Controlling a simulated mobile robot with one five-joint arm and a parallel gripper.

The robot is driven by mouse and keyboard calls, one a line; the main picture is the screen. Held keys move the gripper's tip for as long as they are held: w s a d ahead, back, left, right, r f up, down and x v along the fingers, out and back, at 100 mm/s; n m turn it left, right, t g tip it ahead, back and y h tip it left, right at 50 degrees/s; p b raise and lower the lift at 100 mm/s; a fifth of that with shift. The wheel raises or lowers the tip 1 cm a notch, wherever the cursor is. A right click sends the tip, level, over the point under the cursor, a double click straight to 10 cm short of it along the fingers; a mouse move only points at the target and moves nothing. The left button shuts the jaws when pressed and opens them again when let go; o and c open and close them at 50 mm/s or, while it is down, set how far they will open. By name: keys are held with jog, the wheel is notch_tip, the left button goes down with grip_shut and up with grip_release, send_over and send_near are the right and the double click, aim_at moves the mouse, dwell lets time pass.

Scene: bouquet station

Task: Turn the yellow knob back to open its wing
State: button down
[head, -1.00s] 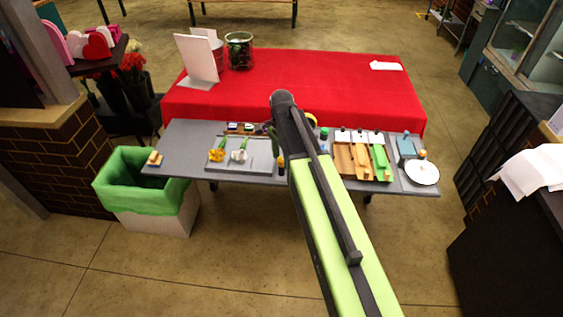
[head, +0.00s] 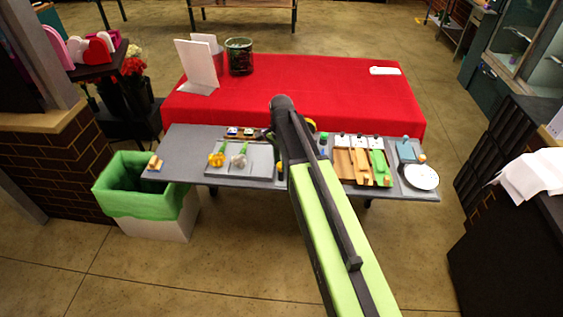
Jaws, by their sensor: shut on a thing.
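The grey board (head: 232,170) lies on the grey worktop, left of my arm, with a yellow flower (head: 216,159) and a white flower (head: 239,160) on it. I cannot make out the yellow knob or its wing for sure. A small dark piece with a yellowish top (head: 280,168) stands at the board's right edge, beside my arm. A yellow edge (head: 311,123) shows just right of my arm, mostly covered by it. My gripper's fingers are hidden behind my own arm, so what they touch does not show.
Wooden and green trays (head: 360,166) and a white round dish (head: 421,177) are on the worktop's right side. A green-lined bin (head: 140,200) stands at the left. The red table (head: 330,85) lies behind, holding a white panel (head: 196,66) and a dark pot (head: 239,56).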

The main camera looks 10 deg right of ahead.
jog(key=n, duration=0.8)
jog(key=shift+n, duration=0.4)
jog(key=n, duration=0.4)
jog(key=shift+s, duration=0.1)
jog(key=shift+n, duration=2.3)
jog(key=c, duration=1.1)
grip_release()
